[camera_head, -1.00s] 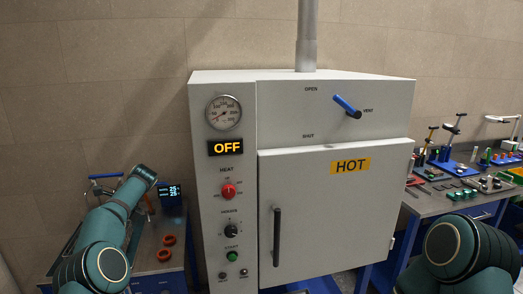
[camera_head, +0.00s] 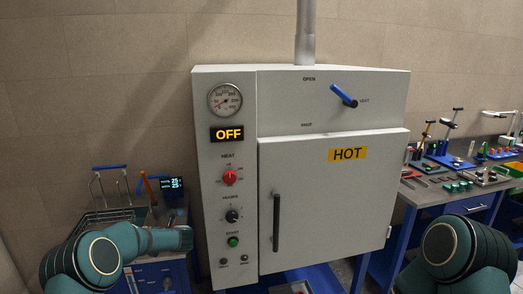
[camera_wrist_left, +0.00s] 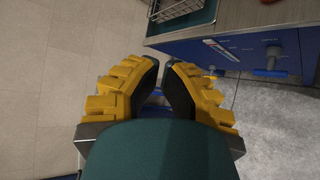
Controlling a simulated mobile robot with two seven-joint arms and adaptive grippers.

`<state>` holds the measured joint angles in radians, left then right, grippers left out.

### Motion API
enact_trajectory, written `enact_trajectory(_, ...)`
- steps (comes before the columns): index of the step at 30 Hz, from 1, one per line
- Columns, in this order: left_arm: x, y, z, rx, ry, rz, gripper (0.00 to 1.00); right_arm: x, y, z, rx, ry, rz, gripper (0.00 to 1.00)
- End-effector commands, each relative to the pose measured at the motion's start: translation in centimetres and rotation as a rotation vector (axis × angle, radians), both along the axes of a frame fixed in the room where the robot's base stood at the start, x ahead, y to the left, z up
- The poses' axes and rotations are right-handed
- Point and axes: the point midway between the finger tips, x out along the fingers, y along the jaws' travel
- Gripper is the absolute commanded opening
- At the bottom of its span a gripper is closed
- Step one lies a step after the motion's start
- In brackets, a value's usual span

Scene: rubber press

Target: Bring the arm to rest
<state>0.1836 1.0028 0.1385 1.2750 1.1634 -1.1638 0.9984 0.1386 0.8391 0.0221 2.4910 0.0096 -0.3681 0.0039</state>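My left arm (camera_head: 125,248) comes in low at the left of the head view, its teal forearm lying level toward the cabinet. Its gripper is hidden there. In the left wrist view my left gripper (camera_wrist_left: 160,68) has two yellow-backed fingers with dark pads, apart with a gap between them and nothing held. Floor and a blue part show behind the fingers. My right arm (camera_head: 462,252) shows as a teal link at the lower right of the head view; its gripper is out of view.
A grey oven cabinet (camera_head: 334,199) stands in the middle, door shut, display (camera_head: 228,134) reading OFF. A left bench holds a wire rack (camera_head: 105,217) and a small display (camera_head: 172,184). A right bench (camera_head: 428,196) carries tools and fixtures.

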Motion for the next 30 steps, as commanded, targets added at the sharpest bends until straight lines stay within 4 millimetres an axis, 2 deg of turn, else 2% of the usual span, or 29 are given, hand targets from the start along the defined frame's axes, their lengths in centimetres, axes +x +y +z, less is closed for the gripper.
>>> enact_trajectory(1,-0.3,-2.0,-2.1,0.051,0.103,-0.146,0.00,0.0,0.0,-0.5,0.000,0.001,0.000,0.00)
enact_trajectory(5,-2.0,-7.4,-7.3,0.192,0.363,-0.539,0.00,-0.1,0.1,-1.2,-0.001,0.002,0.002,0.00)
enact_trajectory(8,-5.0,-12.0,-11.4,0.297,0.552,-0.851,0.00,-0.1,0.1,-1.8,-0.002,0.004,0.002,0.00)
enact_trajectory(11,-9.6,-16.5,-15.4,0.397,0.722,-1.172,0.00,-0.2,0.1,-2.3,-0.002,0.004,0.003,0.00)
enact_trajectory(14,-15.4,-20.5,-18.6,0.487,0.857,-1.485,0.00,-0.2,0.1,-2.8,-0.002,0.006,0.004,0.00)
enact_trajectory(15,-17.9,-21.9,-19.7,0.520,0.902,-1.606,0.00,-0.2,0.1,-3.0,-0.002,0.006,0.004,0.00)
enact_trajectory(17,-21.9,-23.7,-21.0,0.566,0.957,-1.784,0.00,-0.2,0.2,-3.2,-0.002,0.007,0.005,0.00)
enact_trajectory(18,-24.5,-24.7,-21.6,0.595,0.984,-1.897,0.00,-0.2,0.2,-3.4,-0.003,0.007,0.005,0.00)
enact_trajectory(21,-30.5,-26.7,-22.6,0.655,1.025,-2.144,0.00,-0.3,0.2,-3.7,-0.003,0.008,0.005,0.00)
enact_trajectory(24,-35.0,-27.8,-22.9,0.696,1.036,-2.329,0.00,-0.3,0.2,-3.9,-0.003,0.009,0.006,0.00)
enact_trajectory(27,-37.8,-28.3,-22.9,0.724,1.033,-2.442,0.00,-0.3,0.2,-4.0,-0.003,0.009,0.007,0.00)
enact_trajectory(30,-38.9,-28.5,-22.8,0.734,1.031,-2.487,0.00,-0.3,0.2,-4.1,-0.003,0.009,0.007,0.00)
